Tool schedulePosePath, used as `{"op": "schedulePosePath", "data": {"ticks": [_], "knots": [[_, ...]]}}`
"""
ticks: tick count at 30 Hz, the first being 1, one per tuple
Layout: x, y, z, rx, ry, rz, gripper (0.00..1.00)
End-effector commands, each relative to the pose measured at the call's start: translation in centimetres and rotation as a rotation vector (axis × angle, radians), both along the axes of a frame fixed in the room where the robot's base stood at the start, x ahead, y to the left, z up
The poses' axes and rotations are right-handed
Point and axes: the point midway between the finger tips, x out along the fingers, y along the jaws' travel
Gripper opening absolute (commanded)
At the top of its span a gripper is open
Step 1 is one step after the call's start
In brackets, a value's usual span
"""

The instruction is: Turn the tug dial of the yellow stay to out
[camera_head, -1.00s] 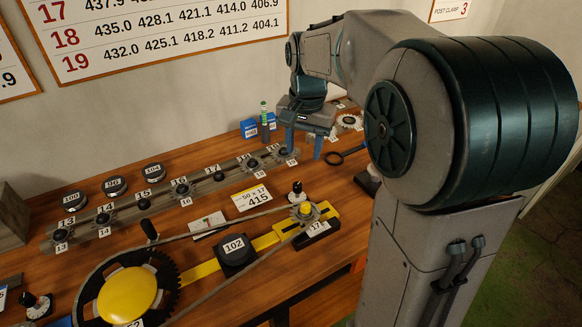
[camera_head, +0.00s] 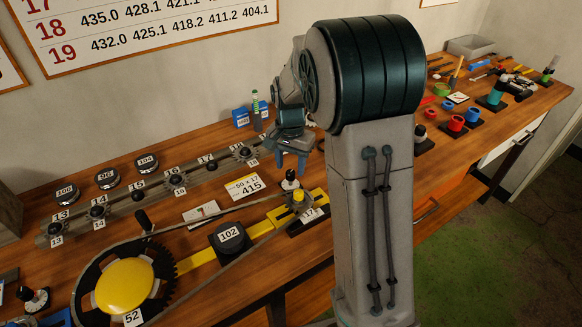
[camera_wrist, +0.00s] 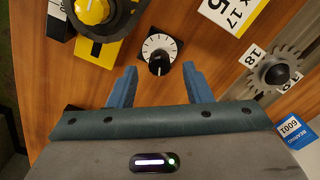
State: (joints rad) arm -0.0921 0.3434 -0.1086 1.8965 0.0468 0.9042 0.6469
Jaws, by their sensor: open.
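The tug dial (camera_head: 290,182) is a black knob with a white pointer on a white round scale and dark square base. It stands at the right end of the yellow stay (camera_head: 196,264), behind the small 17 sprocket. In the wrist view the dial (camera_wrist: 159,52) lies just ahead of and between my fingertips, its knob towards me. My gripper (camera_head: 291,163) is open and empty above the dial; its two blue fingers also show in the wrist view (camera_wrist: 158,75). I cannot tell the height gap. The scale's lettering is too small to read.
A chain runs from the large 52 chainring (camera_head: 125,285) to the small sprocket. A sprocket rack (camera_head: 150,192) and a "50 x 17 415" card (camera_head: 245,187) lie behind. Another dial (camera_head: 35,298) stands far left.

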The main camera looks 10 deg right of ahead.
Motion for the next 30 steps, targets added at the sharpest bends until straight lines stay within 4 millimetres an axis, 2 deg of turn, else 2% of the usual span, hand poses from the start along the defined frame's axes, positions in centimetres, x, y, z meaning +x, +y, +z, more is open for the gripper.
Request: {"op": "schedulePosePath", "data": {"ticks": [6,15,16,18,21,30], "knots": [[0.0,0.0,-2.0,0.0,0.001,0.0,0.45],[0.0,0.0,-2.3,0.0,0.0,0.001,0.45],[0.0,0.0,-2.3,0.0,0.0,0.001,0.42],[0.0,0.0,-2.3,0.0,0.0,0.001,0.23],[0.0,0.0,-2.2,0.0,0.0,0.001,0.0],[0.0,0.0,-2.3,0.0,-0.001,0.025,0.01]]}}
